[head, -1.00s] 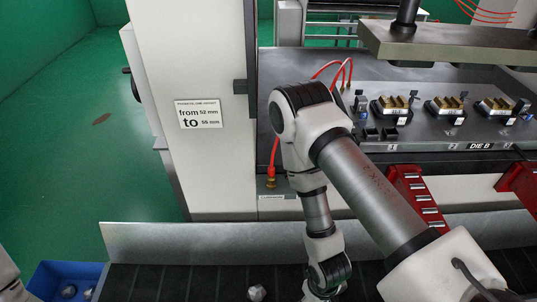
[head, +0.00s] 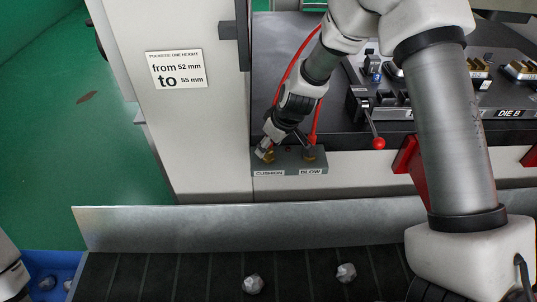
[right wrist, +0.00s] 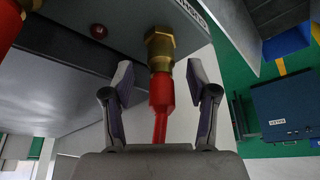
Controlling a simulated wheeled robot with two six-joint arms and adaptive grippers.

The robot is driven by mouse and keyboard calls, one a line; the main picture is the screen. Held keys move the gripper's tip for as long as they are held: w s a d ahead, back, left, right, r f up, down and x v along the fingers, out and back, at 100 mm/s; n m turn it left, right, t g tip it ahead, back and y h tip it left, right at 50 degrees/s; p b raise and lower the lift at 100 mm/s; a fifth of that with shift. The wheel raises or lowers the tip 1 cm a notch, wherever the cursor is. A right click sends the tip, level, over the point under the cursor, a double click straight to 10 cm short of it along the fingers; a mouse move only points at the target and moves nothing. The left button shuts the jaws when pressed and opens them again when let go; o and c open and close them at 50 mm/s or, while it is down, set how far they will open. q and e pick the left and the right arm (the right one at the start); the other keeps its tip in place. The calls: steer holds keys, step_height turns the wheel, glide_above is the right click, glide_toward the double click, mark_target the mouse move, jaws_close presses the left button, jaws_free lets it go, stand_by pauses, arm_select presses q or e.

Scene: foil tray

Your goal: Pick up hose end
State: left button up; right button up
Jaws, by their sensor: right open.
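A hose end with a brass hex fitting (right wrist: 160,48) and a red sleeve (right wrist: 162,92) stands between the fingers of my right gripper (right wrist: 160,80) in the right wrist view. The fingers are open, with a gap on both sides of it. The fitting meets a grey block (right wrist: 115,30). In the head view my right gripper (head: 268,148) is at the block (head: 289,161) by the CUSHION label and partly hides the brass there. A second brass fitting (head: 309,153) with a red hose sits above the BLOW label. My left gripper is out of view; only part of that arm shows.
Another red hose end (right wrist: 8,22) is at the wrist view's upper left. A red-knobbed lever (head: 378,143) stands right of the block. A metal guard (head: 240,222) and a dark conveyor (head: 190,275) with grey lumps lie in front. A blue bin (head: 52,268) is at left.

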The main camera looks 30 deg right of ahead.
steer(key=shift+a+f, duration=0.1)
steer(key=shift+f, duration=0.15)
steer(key=shift+w, duration=0.1)
steer(key=shift+f, duration=0.1)
steer(key=c, duration=0.4)
jaws_close()
